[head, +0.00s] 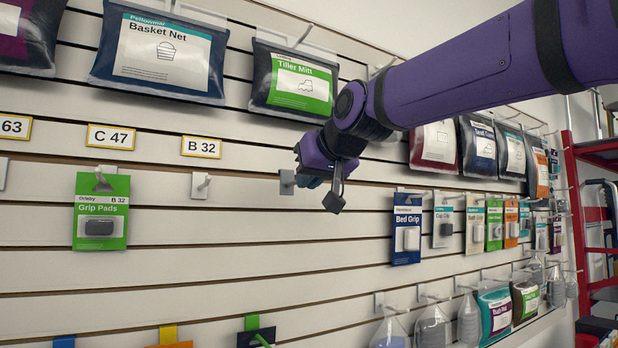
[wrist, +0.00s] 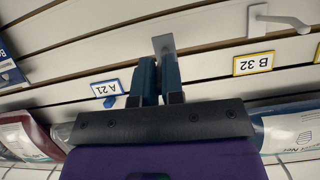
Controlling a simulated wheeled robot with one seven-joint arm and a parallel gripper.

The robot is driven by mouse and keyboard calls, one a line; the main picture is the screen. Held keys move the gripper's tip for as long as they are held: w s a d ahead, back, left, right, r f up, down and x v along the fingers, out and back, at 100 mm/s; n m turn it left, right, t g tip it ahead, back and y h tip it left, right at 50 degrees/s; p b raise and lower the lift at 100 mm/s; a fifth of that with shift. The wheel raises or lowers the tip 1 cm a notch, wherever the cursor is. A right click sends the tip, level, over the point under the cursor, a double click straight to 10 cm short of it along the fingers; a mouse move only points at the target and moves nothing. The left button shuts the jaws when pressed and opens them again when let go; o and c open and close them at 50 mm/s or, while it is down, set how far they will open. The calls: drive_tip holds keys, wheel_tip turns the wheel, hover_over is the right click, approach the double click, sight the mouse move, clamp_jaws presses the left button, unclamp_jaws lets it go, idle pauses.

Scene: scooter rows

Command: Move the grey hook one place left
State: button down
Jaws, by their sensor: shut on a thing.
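The grey hook (head: 287,182) is mostly hidden by my gripper in the head view; its flat grey back plate shows against or close to the slatted wall. The plate also shows in the wrist view (wrist: 162,44), just past my fingertips. My gripper (head: 318,180) is shut on the grey hook, and no packet hangs from it. In the head view, the white hook (head: 201,185) to its left is empty, under the "B 32" label (head: 201,147). The "A 21" label (wrist: 107,88) shows in the wrist view. I cannot tell whether the plate touches the wall.
Grip Pads (head: 101,211), marked B 32, hang under the "C 47" label (head: 110,137). Tiller Mitt (head: 293,83) and Basket Net (head: 160,52) hang above. Bed Grip (head: 406,230) hangs lower right. The wall below the grey hook is bare.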

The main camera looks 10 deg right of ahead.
sight(291, 182)
drive_tip(key=shift+w+a, duration=0.2)
drive_tip(key=shift+w, duration=0.8)
drive_tip(key=shift+w+a, duration=0.25)
drive_tip(key=shift+w, duration=0.5)
drive_tip(key=shift+w+a, duration=0.3)
drive_tip(key=shift+w, duration=0.5)
drive_tip(key=shift+w+a, duration=0.25)
drive_tip(key=shift+w, duration=0.5)
idle(3.5)
drive_tip(key=shift+w+f, duration=0.15)
idle(1.2)
